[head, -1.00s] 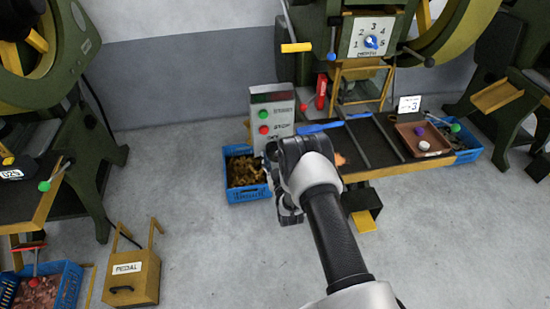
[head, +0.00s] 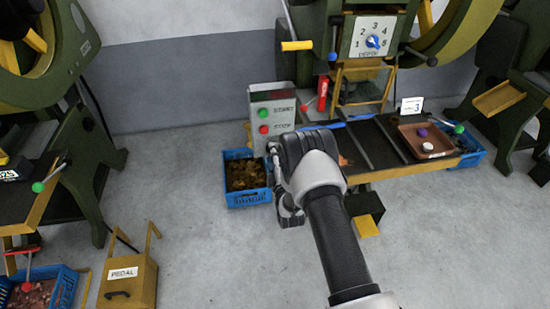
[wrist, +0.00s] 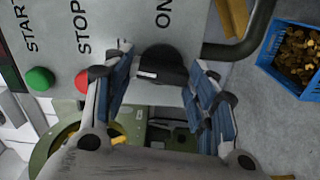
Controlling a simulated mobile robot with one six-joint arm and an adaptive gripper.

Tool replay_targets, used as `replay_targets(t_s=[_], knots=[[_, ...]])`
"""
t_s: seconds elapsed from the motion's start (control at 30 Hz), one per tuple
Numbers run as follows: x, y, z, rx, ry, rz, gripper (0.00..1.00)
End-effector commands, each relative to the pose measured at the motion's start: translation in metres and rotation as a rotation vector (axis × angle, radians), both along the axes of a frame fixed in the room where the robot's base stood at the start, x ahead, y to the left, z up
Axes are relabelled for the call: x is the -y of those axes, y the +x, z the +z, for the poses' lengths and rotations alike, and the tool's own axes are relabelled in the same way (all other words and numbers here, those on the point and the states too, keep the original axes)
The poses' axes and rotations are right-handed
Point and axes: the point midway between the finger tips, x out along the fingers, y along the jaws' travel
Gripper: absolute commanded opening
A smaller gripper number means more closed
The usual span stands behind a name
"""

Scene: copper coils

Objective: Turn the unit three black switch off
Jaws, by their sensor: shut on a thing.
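The grey control box (head: 272,95) of the unit with the "3" sign (head: 412,105) stands upright left of the bench. It has a green START button (head: 263,113) and a red STOP button (head: 264,129). In the wrist view the black switch (wrist: 160,64) sits on the panel beside the ON label. My gripper (wrist: 164,68) is shut on the switch, with one blue-padded finger on each side. The switch's lower part and any label there are hidden by my gripper. In the head view my wrist hides the switch.
A blue crate of copper-brown pieces (head: 229,194) stands just below the box. The bench holds a brown tray (head: 405,141) at right. A yellow pedal box (head: 147,272) stands on the floor at left. Floor between them is clear.

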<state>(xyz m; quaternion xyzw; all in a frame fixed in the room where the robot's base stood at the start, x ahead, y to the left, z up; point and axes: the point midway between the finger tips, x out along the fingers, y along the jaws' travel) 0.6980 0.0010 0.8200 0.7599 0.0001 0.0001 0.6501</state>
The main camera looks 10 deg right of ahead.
Motion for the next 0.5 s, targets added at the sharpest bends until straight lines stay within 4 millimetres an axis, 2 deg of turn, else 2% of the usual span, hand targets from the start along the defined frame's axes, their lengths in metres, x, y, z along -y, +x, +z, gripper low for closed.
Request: replay_targets(t_s=[0.2,0.5], knots=[[0.0002,-0.0003,-0.0009,-0.002,-0.108,-0.001,0.28],[0.0002,-0.0003,-0.0007,-0.002,-0.168,-0.001,0.28]])
